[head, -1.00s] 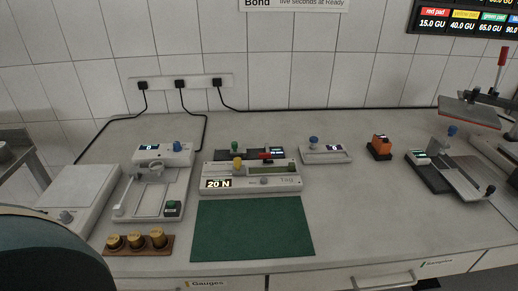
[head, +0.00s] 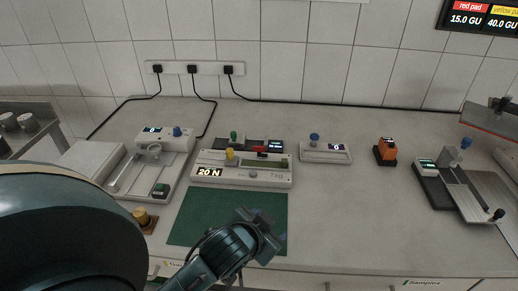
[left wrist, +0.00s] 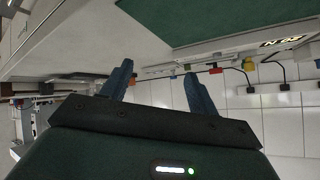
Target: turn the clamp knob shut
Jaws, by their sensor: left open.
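Several knobs show, and I cannot tell for sure which is the clamp knob. The grey tester (head: 245,181) reading "20 N" has a yellow knob (head: 230,155), a red piece (head: 262,150) and a small round grey knob (head: 253,174). The right-hand fixture (head: 433,188) has a blue knob (head: 466,143) and a black knob (head: 498,214). My left gripper (head: 265,232) is over the front right of the green mat (head: 190,222), in front of the tester, touching no knob. In the left wrist view its fingers (left wrist: 158,88) are apart and empty. My right gripper is out of view.
A left device (head: 160,141) with a blue knob, a small grey unit (head: 326,152) and an orange block (head: 385,149) stand on the bench. A brass weight (head: 142,217) is partly hidden by my arm. The bench right of the mat (head: 350,215) is clear.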

